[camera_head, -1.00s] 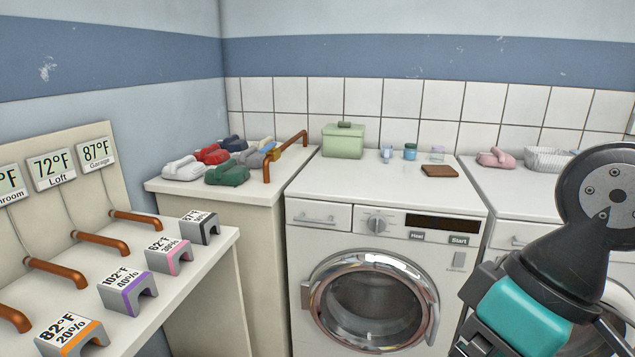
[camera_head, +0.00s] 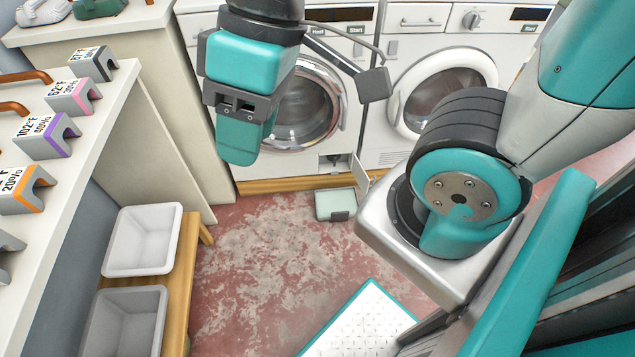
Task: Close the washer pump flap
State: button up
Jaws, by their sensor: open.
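The washer (camera_head: 352,120) stands against the back wall. A dark pump opening (camera_head: 332,160) shows low on the right side of its front. The small pale pump flap (camera_head: 360,172) stands swung outward at the right side of this opening. My gripper (camera_head: 240,145) points down in front of the washer, left of and above the flap in the picture, and does not touch it. The gripper is open, with nothing seen between its fingers. It hides part of the washer's front and door.
A small pale tray (camera_head: 336,204) lies on the floor before the opening. A second white machine (camera_head: 440,70) stands to the right. Two grey bins (camera_head: 143,240) sit on a wooden bench at left. A counter (camera_head: 60,215) runs along the left. The reddish floor between is clear.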

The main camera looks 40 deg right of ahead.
aim_at(362, 179)
jog(key=u, duration=2.15)
jog(key=k, duration=2.6)
jog(key=z, duration=1.85)
jog(key=k, duration=0.55)
jog(key=u, duration=0.4)
jog(key=i, duration=1.3)
jog(key=z, duration=0.25)
